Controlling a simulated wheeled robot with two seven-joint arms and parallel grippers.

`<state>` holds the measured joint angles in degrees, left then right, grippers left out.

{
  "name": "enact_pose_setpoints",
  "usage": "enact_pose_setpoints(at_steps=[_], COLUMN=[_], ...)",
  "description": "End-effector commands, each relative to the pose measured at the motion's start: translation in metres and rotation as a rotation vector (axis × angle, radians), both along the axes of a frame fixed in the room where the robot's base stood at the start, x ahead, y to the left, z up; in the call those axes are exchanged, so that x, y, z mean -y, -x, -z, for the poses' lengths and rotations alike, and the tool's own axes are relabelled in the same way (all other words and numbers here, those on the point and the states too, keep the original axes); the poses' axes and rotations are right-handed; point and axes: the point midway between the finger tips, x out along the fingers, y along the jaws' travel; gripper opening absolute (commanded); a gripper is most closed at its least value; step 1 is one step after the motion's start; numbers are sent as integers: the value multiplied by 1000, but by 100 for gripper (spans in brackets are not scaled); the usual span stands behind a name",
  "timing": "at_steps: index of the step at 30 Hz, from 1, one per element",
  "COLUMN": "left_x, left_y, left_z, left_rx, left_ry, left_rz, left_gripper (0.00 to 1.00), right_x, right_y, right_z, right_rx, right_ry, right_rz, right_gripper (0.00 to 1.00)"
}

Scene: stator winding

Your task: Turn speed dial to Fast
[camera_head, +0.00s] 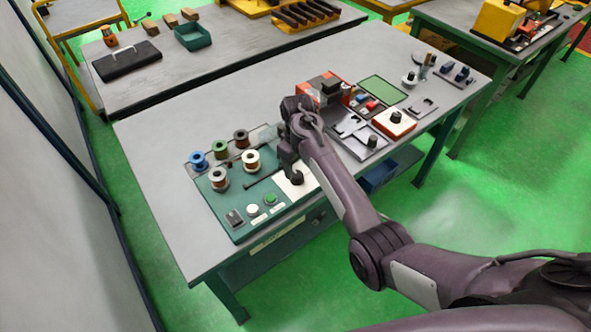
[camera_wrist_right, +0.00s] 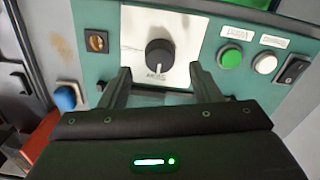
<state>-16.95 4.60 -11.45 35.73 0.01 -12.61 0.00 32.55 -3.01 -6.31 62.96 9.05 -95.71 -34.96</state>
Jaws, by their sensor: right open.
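The speed dial (camera_wrist_right: 159,56) is a round black knob on a pale metal plate (camera_wrist_right: 190,30), set in a green panel. It also shows in the head view (camera_head: 297,178), just below my right gripper (camera_head: 287,172). In the right wrist view my right gripper (camera_wrist_right: 160,80) is open, with one finger on each side of the dial's lower part. I cannot tell whether the fingers touch it. The dial's markings are too blurred to read. My left gripper is not in view.
The green panel (camera_head: 240,222) also holds a green button (camera_wrist_right: 231,57), a white button (camera_wrist_right: 265,63) and a black rocker switch (camera_wrist_right: 293,69). Several wire spools (camera_head: 220,178) stand at its left. An orange device (camera_head: 325,88) and other parts lie beyond. The table's left side is clear.

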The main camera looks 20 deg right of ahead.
Motion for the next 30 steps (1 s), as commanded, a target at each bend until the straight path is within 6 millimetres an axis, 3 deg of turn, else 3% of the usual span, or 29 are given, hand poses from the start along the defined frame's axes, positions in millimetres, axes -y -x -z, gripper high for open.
enact_pose_setpoints(at_steps=[9, 19, 30], left_x=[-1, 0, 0], left_y=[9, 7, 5], left_z=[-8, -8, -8], left_rx=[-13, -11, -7], left_ry=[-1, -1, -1], left_rz=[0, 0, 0], left_gripper=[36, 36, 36], right_x=[0, 0, 0], right_y=[0, 0, 0], right_z=[40, 45, 45], right_rx=[-1, 1, 1], right_ry=[-1, -1, -1], right_rz=[1, 1, 1], right_gripper=[57, 57, 13])
